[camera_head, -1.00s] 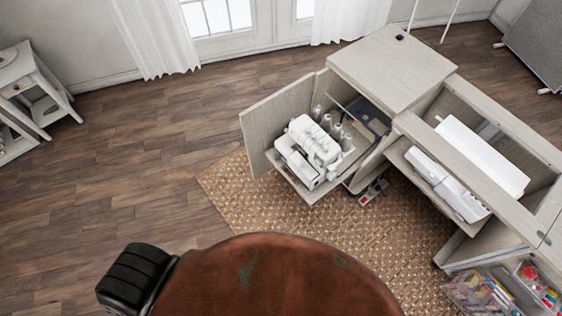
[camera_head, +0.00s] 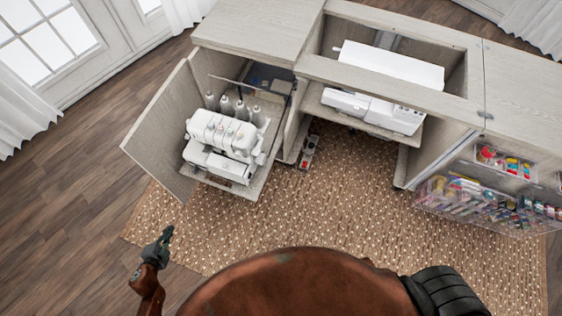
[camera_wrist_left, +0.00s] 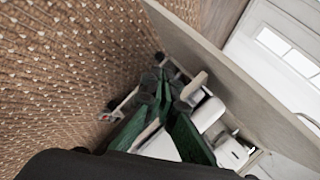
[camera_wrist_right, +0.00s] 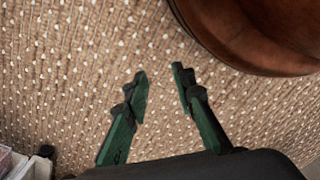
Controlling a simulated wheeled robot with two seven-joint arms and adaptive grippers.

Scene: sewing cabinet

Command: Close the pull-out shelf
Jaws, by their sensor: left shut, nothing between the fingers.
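The pull-out shelf (camera_head: 241,188) sticks out of the cabinet's left compartment. A white serger (camera_head: 222,135) and several thread cones (camera_head: 240,110) stand on it. The open cabinet door (camera_head: 160,130) stands to its left. My left gripper (camera_head: 167,232) is shut and empty, above the rug in front of the shelf and apart from it. In the left wrist view my left gripper (camera_wrist_left: 165,75) overlaps the view of the serger and door. My right gripper (camera_wrist_right: 160,78) is open and empty above the rug in the right wrist view; the head view does not show it.
A white sewing machine (camera_head: 375,100) sits in the cabinet's middle bay. A foot pedal (camera_head: 308,150) lies beneath, beside the shelf. An open door with clear bins (camera_head: 470,205) stands at right. The woven rug (camera_head: 330,220) in front is clear.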

